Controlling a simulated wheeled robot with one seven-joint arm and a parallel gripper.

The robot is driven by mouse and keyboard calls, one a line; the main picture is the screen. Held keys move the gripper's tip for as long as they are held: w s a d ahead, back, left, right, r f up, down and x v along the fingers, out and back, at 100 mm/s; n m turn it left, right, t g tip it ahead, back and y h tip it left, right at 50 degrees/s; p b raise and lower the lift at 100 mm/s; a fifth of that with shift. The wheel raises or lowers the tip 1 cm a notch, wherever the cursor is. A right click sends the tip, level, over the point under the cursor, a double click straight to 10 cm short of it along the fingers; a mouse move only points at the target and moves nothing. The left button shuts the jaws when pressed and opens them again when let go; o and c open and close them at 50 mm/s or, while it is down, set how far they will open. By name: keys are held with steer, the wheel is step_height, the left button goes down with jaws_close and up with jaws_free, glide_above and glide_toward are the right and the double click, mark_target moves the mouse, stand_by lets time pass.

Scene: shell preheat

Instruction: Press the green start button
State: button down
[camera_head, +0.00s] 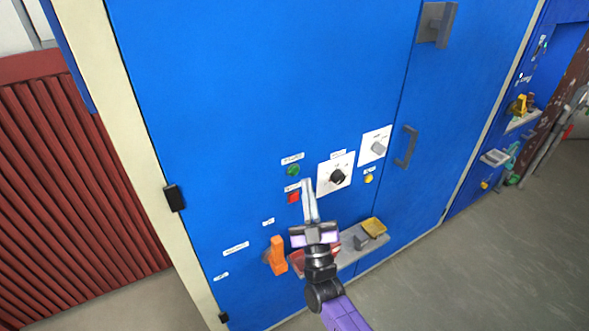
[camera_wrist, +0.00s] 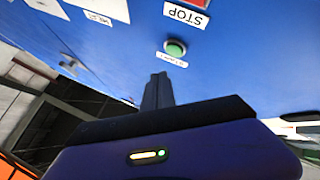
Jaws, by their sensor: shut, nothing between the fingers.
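The green start button (camera_head: 293,170) is on the blue cabinet front, under a small white label and above the red stop button (camera_head: 293,197). In the wrist view, which is upside down, the green button (camera_wrist: 175,48) shows just beyond my fingertips, with its label beside it and the STOP label (camera_wrist: 186,15) above it. My gripper (camera_head: 306,184) is shut and empty, its fingers pointing up at the panel between the green and red buttons, slightly to their right. In the wrist view the closed fingers (camera_wrist: 160,80) appear apart from the green button. The depth of the gap is unclear.
Right of the buttons are a black knob (camera_head: 337,177), a grey knob (camera_head: 378,148) and a yellow button (camera_head: 368,179). Below are an orange handle (camera_head: 277,255) and a shelf (camera_head: 350,254) holding a yellow item (camera_head: 374,227). A grey door handle (camera_head: 406,147) sticks out at right.

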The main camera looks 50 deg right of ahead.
steer(key=s, duration=0.2)
steer(key=shift+s+a+p, duration=0.3)
steer(key=shift+a, duration=0.05)
stand_by(0.7)
steer(key=s+a+f+n+g+y, duration=0.1)
steer(key=s+a+f+n+y, duration=0.15)
steer(key=s+a+y, duration=0.8)
steer(key=s+a+g+y, duration=0.2)
steer(key=s+a, duration=0.3)
steer(key=s, duration=0.4)
steer(key=s+a+g+y, duration=0.2)
steer(key=s+a+g, duration=0.2)
steer(key=s, duration=0.6)
steer(key=shift+a+r, duration=0.25)
steer(key=shift+a, duration=0.8)
steer(key=shift+n, duration=0.25)
